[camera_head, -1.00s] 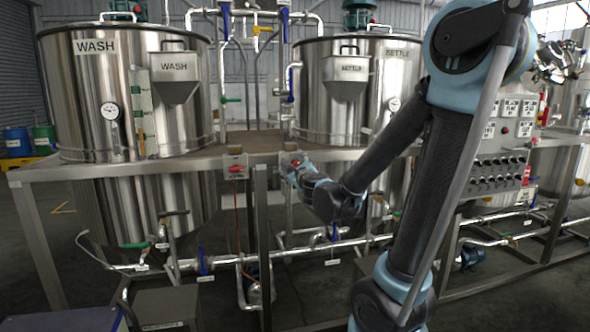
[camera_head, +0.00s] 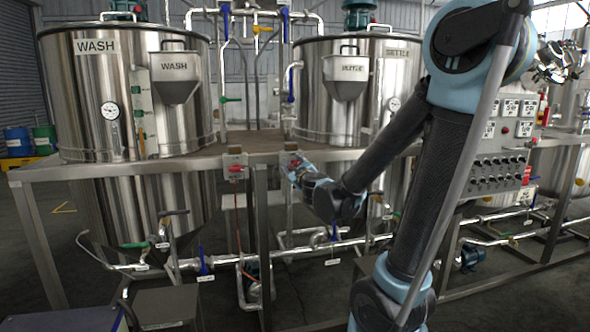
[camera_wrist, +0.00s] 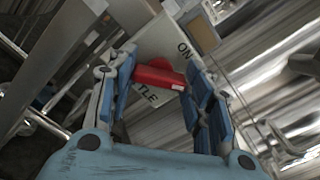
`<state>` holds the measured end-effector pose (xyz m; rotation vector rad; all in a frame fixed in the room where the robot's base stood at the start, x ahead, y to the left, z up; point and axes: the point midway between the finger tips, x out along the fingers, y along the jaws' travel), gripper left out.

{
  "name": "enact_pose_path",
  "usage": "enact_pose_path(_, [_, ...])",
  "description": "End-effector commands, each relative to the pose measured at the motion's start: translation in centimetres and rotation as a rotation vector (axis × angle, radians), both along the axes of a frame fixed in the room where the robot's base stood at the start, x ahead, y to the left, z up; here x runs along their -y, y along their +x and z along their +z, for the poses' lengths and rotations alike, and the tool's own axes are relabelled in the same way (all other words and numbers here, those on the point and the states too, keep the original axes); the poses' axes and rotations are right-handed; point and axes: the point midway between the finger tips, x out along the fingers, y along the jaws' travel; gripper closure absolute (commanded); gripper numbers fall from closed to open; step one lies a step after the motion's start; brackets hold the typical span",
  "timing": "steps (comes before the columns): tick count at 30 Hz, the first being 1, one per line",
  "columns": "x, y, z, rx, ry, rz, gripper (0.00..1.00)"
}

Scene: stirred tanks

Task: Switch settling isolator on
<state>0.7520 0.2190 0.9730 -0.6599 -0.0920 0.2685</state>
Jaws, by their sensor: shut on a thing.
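The settling isolator is a pale plate (camera_wrist: 165,40) with a red handle (camera_wrist: 158,77). In the wrist view the plate reads "ON" and a partly hidden word ending in "TTLE". My gripper (camera_wrist: 160,72) is shut on the red handle, with one blue-padded finger at each end of it. The handle lies roughly crosswise in the wrist picture. In the head view my gripper (camera_head: 292,168) is at the isolator (camera_head: 290,158) on the frame's front rail, below the settle tank (camera_head: 322,115). The gripper hides most of the isolator there.
A similar isolator with a red handle (camera_head: 236,169) is on the rail to the left, below the wash tank (camera_head: 85,125). A control panel (camera_head: 500,150) stands to the right, behind my arm. Pipes and valves run below the rail.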

Motion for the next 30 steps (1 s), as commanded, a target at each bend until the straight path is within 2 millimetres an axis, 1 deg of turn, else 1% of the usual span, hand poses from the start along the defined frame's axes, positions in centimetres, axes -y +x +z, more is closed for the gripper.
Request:
enact_pose_path(6, [-0.08,-0.02,-0.01,0.008,-0.027,0.001,0.78])
enact_pose_path(11, [-0.13,-0.04,-0.03,0.024,-0.084,0.002,0.78])
enact_pose_path(17, [-0.19,-0.06,-0.07,0.065,-0.226,0.003,0.78])
enact_pose_path(30, [-0.33,-0.14,-0.21,0.176,-0.609,0.005,0.78])
